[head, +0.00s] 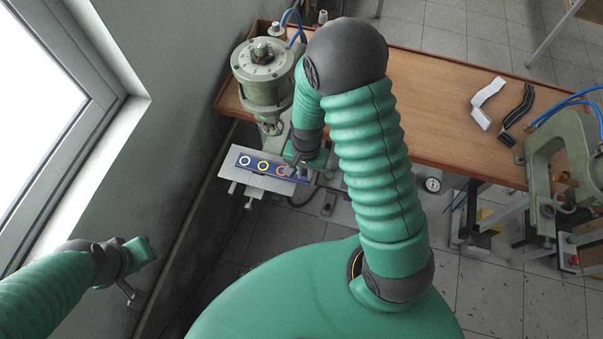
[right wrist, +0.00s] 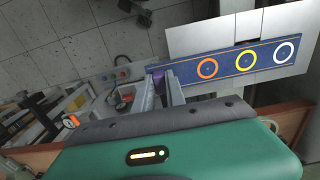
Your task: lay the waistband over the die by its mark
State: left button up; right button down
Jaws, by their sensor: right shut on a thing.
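A dark blue waistband strip (head: 250,160) with white, yellow and orange rings lies across a pale metal plate (head: 256,182) below the green press at the left. The strip also shows in the right wrist view (right wrist: 226,67), its orange ring nearest my gripper. My right gripper (head: 289,168) is shut at the strip's orange-ring end, where a purple piece shows between the fingers (right wrist: 160,90). The die cannot be told apart under the strip. My left gripper (head: 131,293) hangs at the lower left, away from the strip; its fingers are too small to read.
The green press (head: 262,78) stands over the plate at the bench's left end. A second green press (head: 565,150) stands at the right. A white strap (head: 486,104) and a black strap (head: 517,115) lie on the wooden bench (head: 445,85). A wall and window flank the left.

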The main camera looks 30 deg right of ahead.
jog(key=shift+d, duration=0.4)
jog(key=shift+a+r, duration=0.1)
jog(key=shift+a, duration=0.4)
pick_arm(q)
jog(key=shift+a, duration=0.4)
jog(key=shift+d+f, duration=0.1)
pick_arm(e)
jog(key=shift+d, duration=0.1)
jog(key=shift+d+f, duration=0.25)
jog(key=c, duration=1.6)
grip_release()
jog(key=shift+o, duration=1.3)
pick_arm(q)
jog(key=shift+d, duration=0.15)
pick_arm(e)
jog(key=shift+o, duration=0.2)
jog(key=shift+a, duration=0.15)
